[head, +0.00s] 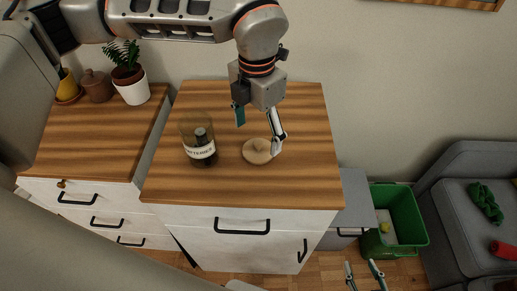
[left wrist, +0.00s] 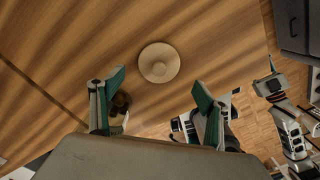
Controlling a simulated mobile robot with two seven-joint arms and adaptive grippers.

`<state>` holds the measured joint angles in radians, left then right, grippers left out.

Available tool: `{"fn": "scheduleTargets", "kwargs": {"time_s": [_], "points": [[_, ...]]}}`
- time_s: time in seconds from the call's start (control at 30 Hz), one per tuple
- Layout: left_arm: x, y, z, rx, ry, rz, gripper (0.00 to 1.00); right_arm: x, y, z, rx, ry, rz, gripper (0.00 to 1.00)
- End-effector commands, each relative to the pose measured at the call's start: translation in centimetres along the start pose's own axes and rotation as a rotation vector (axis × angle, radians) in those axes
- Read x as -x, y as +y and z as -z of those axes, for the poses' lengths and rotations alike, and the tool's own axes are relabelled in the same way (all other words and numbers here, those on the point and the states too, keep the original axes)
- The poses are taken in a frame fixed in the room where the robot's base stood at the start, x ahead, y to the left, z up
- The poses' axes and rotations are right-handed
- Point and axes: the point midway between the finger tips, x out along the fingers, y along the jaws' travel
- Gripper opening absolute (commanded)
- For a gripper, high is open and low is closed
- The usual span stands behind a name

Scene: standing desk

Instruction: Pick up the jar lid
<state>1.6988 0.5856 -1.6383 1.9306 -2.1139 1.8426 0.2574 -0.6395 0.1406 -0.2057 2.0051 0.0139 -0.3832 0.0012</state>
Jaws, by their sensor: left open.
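The jar lid (head: 256,152), a round pale wooden disc with a knob, lies on the striped wooden top, right of the jar. It also shows in the left wrist view (left wrist: 159,62), beyond the fingertips and roughly centred between them. The glass jar (head: 203,150), dark with a white label, stands upright on the same top. My left gripper (head: 258,128) is open and empty above the lid, with one finger overlapping the lid's right edge in the head view. Contact cannot be told. My right gripper (head: 363,267) is open and empty, low at the front, away from the cabinet.
The wooden cabinet top (head: 300,110) is otherwise clear. A lower cabinet at left holds a potted plant (head: 130,85), a brown pot (head: 97,86) and a yellow item (head: 67,85). A green bin (head: 400,215) and a grey sofa (head: 450,225) are at right.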

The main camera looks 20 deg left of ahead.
Motion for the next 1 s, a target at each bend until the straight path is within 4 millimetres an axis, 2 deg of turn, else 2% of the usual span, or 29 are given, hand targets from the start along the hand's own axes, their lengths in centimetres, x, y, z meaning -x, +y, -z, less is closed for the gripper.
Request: {"fn": "scheduleTargets", "kwargs": {"time_s": [0.33, 0.6, 0.63, 0.77, 1.0], "points": [[-4.5, 0.3, -0.6, -0.001, 0.003, 0.001, 0.75, -0.4, 0.3, -0.3, 0.003, -0.002, -0.005, 0.4], [-4.9, 0.3, -0.6, -0.001, 0.0, 0.0, 0.75, -0.4, 0.3, -0.3, 0.005, -0.003, -0.005, 0.4], [-4.9, 0.3, -0.6, -0.001, 0.0, 0.0, 0.7, -0.4, 0.3, -0.3, 0.005, -0.003, -0.005, 0.4], [-4.9, 0.3, -0.6, -0.001, 0.0, 0.0, 0.36, -0.4, 0.3, -0.4, 0.004, -0.004, -0.004, 0.4], [-4.9, 0.3, -0.6, -0.001, 0.0, 0.0, 0.36, -0.3, 0.1, -0.5, 0.003, -0.006, -0.002, 0.4]]}}
